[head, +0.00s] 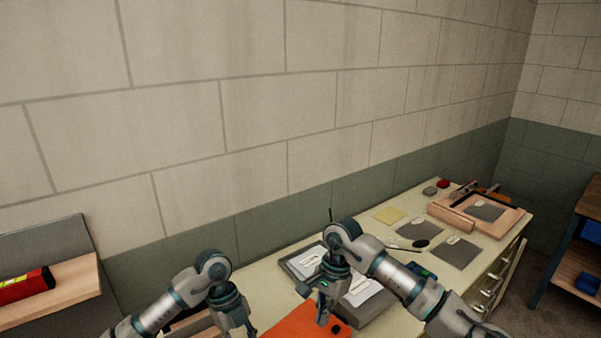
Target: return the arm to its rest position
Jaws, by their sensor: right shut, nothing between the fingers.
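My right arm comes in from the lower right and bends at a raised joint. Its gripper (323,316) points down, shut and empty, over or just beside an orange panel (300,326) at the bottom edge. My left arm comes in from the lower left. Its gripper (246,328) hangs down near the bottom edge, left of the orange panel, and its fingers are too small and dark to read.
A pale bench (262,290) runs along the block wall (270,100). A grey tray (374,308) with white sheets lies behind my right gripper. Farther right are grey plates (455,252), a yellow square (391,215) and a wooden frame (508,222). A red box (25,286) sits on a shelf at left.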

